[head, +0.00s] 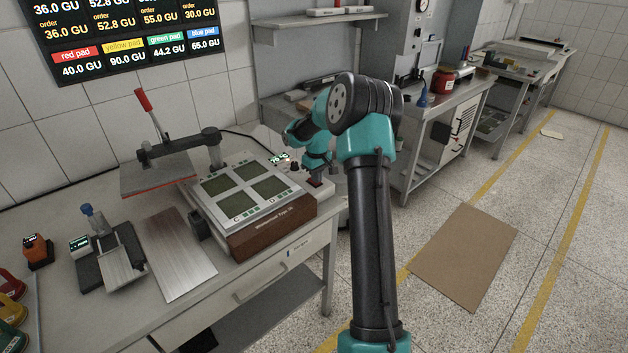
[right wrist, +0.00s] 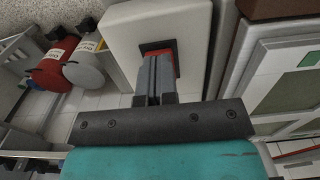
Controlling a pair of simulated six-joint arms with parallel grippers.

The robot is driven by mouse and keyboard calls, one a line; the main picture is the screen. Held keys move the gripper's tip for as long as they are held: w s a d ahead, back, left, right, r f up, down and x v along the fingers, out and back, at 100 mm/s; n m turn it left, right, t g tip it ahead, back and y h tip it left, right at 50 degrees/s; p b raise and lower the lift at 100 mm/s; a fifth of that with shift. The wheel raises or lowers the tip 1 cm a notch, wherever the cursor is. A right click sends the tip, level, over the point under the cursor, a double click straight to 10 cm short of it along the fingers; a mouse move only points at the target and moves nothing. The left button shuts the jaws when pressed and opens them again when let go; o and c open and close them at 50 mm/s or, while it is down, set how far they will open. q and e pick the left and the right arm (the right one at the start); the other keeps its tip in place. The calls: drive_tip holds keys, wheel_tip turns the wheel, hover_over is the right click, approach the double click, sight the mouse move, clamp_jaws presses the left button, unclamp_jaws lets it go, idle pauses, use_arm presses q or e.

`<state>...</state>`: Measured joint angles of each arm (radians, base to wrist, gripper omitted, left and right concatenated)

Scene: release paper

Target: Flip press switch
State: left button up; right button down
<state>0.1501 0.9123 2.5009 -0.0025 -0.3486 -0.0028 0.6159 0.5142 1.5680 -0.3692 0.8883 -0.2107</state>
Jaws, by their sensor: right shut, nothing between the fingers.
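The press switch is a red rocker in a dark square frame (right wrist: 174,52) on a white box (right wrist: 118,35), in the right wrist view. In the head view the box (head: 322,199) sits on the table's right end, mostly behind my arm. My right gripper (head: 316,180) is over it, its fingers shut and empty. In the right wrist view the fingertips (right wrist: 158,58) point at the red rocker and partly cover it. I cannot tell whether they touch it or which way the rocker is tilted. My left gripper is not in view.
The press base (head: 265,228) with several green pads stands left of the switch box. Its upper plate (head: 158,174) is swung aside, with a red-handled lever (head: 143,99) above. A metal plate (head: 178,255) lies on the table. Red (right wrist: 48,72) and grey bottles lie beyond the switch box.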

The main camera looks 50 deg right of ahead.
drive_tip(key=shift+r, duration=3.4)
